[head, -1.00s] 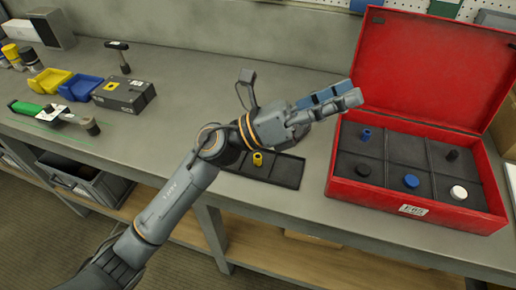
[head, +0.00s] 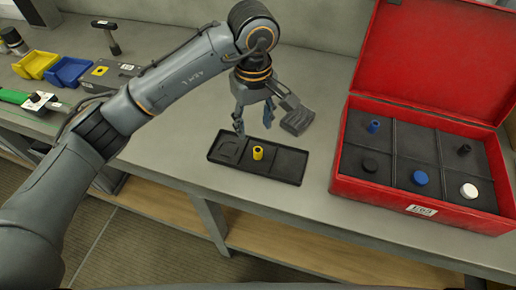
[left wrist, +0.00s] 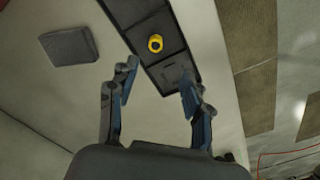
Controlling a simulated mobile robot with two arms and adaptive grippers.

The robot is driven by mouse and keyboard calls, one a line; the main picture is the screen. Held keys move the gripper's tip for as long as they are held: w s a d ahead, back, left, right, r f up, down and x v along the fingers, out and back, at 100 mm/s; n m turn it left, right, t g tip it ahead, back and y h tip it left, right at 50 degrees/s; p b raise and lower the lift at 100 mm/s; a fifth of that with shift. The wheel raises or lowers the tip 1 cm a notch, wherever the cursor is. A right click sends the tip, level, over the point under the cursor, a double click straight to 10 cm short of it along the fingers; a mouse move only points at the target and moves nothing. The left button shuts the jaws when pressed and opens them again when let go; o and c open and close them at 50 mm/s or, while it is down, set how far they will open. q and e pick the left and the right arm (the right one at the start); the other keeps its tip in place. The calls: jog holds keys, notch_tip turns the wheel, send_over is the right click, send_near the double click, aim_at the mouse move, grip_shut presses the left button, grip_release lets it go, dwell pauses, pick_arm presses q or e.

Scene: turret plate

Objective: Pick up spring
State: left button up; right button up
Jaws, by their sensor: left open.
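I cannot make out a coiled spring for certain. A short yellow hollow cylinder (head: 258,153) stands upright in the middle of a black tray (head: 290,179) on the bench. In the left wrist view the yellow cylinder (left wrist: 155,43) shows as a ring, beyond and between my fingertips. My left gripper (head: 254,121) is open and empty, pointing down above the back left of the tray. In the left wrist view its two fingers (left wrist: 160,78) are spread, with the tray's end section between them. My right gripper is not in view.
An open red case (head: 345,190) at the right holds blue, black and white small parts in compartments. A grey block (head: 298,121) appears behind the tray. Yellow (head: 36,64) and blue (head: 70,71) bins stand at the left. Bench between tray and case is clear.

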pick_arm(q)
send_over(258, 149)
jog(key=f, duration=0.3)
jog(key=f+p, duration=0.1)
jog(key=f, duration=0.1)
jog(key=shift+s+a, duration=0.1)
jog(key=shift+a, duration=0.3)
jog(key=f+p, duration=0.1)
jog(key=f, duration=0.2)
jog(key=f+p, duration=0.1)
jog(key=shift+d+f+p, duration=0.35)
jog(key=shift+f, duration=0.4)
jog(key=shift+c, duration=0.4)
grip_shut()
